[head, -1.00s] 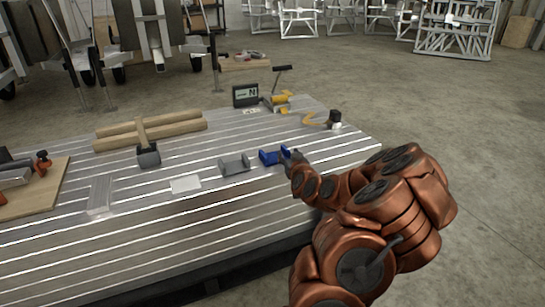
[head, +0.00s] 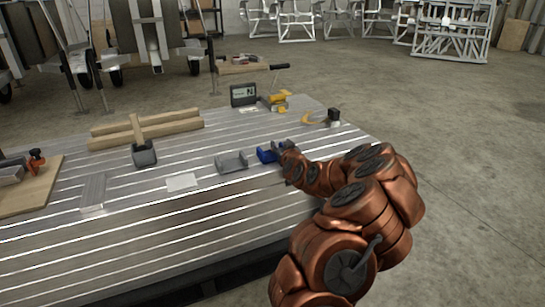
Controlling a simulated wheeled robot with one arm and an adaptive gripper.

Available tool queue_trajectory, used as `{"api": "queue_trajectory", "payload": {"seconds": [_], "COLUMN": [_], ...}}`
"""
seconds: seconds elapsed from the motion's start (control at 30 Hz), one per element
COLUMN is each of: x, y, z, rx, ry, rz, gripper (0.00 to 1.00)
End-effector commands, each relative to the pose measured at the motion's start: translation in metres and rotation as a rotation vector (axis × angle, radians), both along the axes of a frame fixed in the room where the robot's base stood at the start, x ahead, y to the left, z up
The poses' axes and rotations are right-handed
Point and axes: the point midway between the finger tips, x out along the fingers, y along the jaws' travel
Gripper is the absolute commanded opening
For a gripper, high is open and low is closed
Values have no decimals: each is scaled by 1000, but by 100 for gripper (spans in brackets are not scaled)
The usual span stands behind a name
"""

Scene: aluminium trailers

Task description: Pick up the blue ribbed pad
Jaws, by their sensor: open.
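The blue ribbed pad (head: 266,154) lies on the slatted aluminium table (head: 190,232), near its right end. It looks like a small blue piece with raised ends. My gripper (head: 284,147) is at the right side of the pad, and its dark fingers overlap the pad's right end in this view. The fingers are small and partly hidden by my wrist; I cannot tell whether they touch the pad. The pad rests on the table surface.
A grey bracket (head: 231,162) stands just left of the pad. A white card (head: 182,181), a mallet (head: 144,154), wooden bars (head: 108,139), a display box (head: 243,95) and a yellow tool (head: 276,103) are also on the table. Bare table lies in front of the pad.

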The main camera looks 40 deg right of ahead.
Motion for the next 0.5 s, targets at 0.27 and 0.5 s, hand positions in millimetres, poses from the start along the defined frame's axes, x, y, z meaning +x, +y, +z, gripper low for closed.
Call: {"api": "queue_trajectory", "payload": {"seconds": [0.27, 0.5], "x": [0, 0], "y": [-1, 0], "z": [0, 0], "rx": [0, 1], "ry": [0, 1], "rz": [0, 0], "gripper": [47, 22]}}
